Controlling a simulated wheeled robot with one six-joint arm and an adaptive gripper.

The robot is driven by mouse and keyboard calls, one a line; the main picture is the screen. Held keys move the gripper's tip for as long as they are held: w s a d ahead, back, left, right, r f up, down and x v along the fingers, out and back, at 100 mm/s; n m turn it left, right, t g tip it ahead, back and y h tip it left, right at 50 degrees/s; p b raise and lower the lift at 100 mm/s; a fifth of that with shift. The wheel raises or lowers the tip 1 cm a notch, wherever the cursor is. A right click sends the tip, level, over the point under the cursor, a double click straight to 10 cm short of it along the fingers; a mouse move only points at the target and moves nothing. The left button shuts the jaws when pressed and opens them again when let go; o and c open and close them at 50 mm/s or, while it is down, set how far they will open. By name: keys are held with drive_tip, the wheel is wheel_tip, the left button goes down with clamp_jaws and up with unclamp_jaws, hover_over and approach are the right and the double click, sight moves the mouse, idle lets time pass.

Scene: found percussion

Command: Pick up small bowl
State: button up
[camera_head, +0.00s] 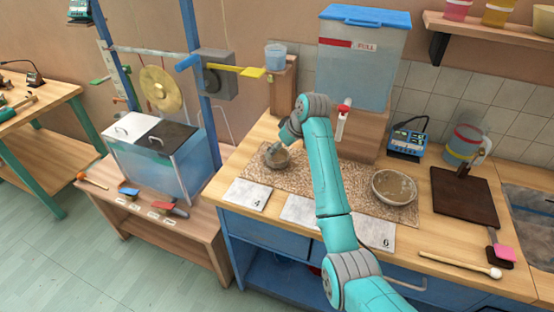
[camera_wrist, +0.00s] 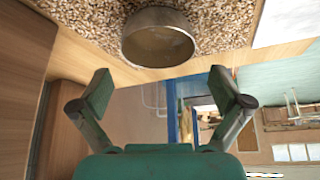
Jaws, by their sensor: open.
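The small bowl (camera_head: 277,160) is a grey metal-looking bowl on the speckled mat (camera_head: 335,182), near the mat's left end. In the wrist view the bowl (camera_wrist: 157,42) is at the top centre, ahead of the fingertips and between their lines. My gripper (camera_head: 272,150) is just by the bowl's rim in the head view, where its fingers are small and hard to make out. In the wrist view my gripper (camera_wrist: 164,88) is open, with its two fingers wide apart and nothing between them. The fingers look apart from the bowl.
A larger bowl (camera_head: 394,188) with grainy contents stands on the mat's right. A water tank (camera_head: 362,65) stands on a wooden block behind. White numbered cards (camera_head: 248,195) lie along the front edge. A dark board (camera_head: 463,196) and a mallet (camera_head: 460,264) are at right.

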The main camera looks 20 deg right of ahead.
sight(274, 159)
drive_tip(key=shift+d+x, duration=0.15)
drive_tip(key=shift+x, duration=1)
drive_tip(key=shift+d+x, duration=0.1)
drive_tip(key=shift+x, duration=1.1)
drive_tip(key=shift+s+f, duration=0.15)
drive_tip(key=shift+s, duration=0.1)
drive_tip(key=c, duration=1)
